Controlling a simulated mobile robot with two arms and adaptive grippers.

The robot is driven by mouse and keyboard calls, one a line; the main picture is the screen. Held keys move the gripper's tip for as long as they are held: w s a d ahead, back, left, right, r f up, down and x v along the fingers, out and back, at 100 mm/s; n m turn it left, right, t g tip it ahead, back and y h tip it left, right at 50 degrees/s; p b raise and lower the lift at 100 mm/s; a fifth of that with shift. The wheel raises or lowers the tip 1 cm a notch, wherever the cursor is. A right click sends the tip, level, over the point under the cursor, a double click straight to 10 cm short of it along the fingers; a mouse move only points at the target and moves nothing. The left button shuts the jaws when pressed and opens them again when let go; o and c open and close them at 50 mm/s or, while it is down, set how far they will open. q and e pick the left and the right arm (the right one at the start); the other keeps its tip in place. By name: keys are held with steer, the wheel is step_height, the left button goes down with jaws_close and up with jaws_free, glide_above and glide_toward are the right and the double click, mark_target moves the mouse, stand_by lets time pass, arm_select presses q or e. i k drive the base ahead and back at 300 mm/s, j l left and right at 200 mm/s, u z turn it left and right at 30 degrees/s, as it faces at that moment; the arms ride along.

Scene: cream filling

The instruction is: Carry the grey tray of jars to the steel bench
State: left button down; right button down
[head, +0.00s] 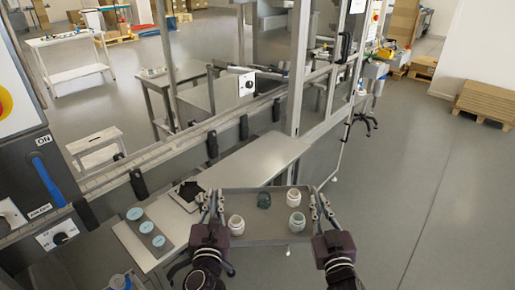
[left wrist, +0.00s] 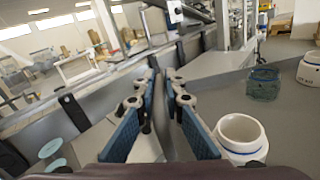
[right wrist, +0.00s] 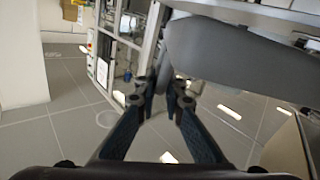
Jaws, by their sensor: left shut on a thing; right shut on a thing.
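The grey tray (head: 262,208) is held level between my two grippers in the head view. On it stand white jars, one at the left (head: 236,225) and others at the right (head: 294,197), and a dark teal glass jar (head: 264,200). My left gripper (head: 217,207) is shut on the tray's left edge; the left wrist view (left wrist: 165,85) shows its fingers closed there. My right gripper (head: 317,207) is shut on the tray's right edge. The steel bench (head: 255,160) is just beyond the tray; whether the tray touches it I cannot tell.
A side panel with teal discs (head: 140,228) and a black item (head: 189,191) lie left of the tray. The conveyor rail (head: 160,155) and a steel post (head: 298,70) stand behind the bench.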

mark_target(259, 160)
steer(key=i+j, duration=0.15)
steer(key=i, duration=0.45)
steer(key=i+j, duration=0.1)
steer(key=i, duration=0.5)
